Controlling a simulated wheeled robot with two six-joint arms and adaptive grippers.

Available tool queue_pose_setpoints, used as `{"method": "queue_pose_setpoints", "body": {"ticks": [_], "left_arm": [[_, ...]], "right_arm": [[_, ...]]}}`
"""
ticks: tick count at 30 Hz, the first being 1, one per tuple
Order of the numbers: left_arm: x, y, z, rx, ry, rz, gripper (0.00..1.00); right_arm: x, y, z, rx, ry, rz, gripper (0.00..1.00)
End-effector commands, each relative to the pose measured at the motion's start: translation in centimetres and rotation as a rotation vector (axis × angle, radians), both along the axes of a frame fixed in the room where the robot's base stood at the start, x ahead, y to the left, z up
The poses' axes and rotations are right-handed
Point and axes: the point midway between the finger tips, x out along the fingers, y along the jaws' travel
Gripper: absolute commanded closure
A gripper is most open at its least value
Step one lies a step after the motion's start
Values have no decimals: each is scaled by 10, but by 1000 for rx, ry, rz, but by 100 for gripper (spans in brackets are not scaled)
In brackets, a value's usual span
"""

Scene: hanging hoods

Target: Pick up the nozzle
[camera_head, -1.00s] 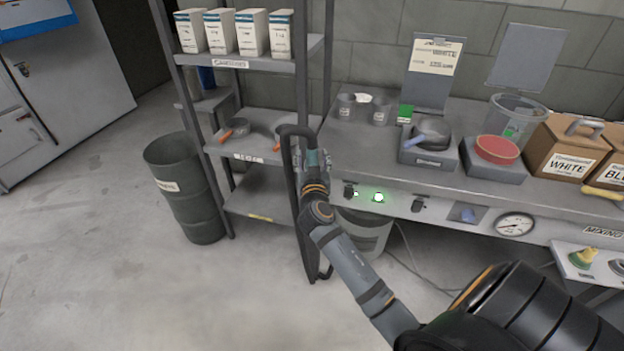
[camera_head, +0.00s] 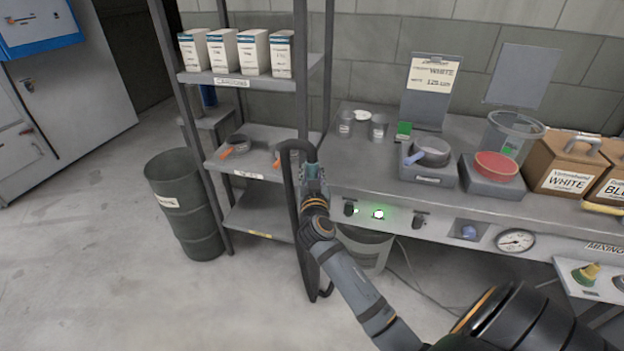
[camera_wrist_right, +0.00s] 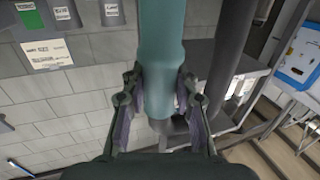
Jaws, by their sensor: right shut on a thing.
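In the right wrist view, the nozzle (camera_wrist_right: 163,60) is a smooth teal cylinder with a wider collar, running down between the fingers. My left gripper is not in view.
A metal shelf (camera_head: 262,83) with cartons stands behind and left of the gripper. The mixing bench (camera_head: 370,165) with cans and scales is at the right. A dark bin (camera_head: 186,215) stands left, and a grey bucket (camera_head: 365,250) is under the bench. The floor (camera_head: 90,270) at front left is clear.

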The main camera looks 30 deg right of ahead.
Motion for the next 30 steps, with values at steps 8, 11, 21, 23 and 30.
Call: {"method": "queue_pose_setpoints", "body": {"ticks": [8,11,21,23,30], "left_arm": [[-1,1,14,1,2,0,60],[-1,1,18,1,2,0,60],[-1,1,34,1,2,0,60],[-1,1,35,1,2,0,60],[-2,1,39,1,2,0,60]], "right_arm": [[0,0,63,-2,-8,2,100],[0,0,90,-2,-9,2,100],[0,0,206,-2,-11,2,100],[0,0,222,-2,-8,2,100],[0,0,262,0,-4,2,100]]}}
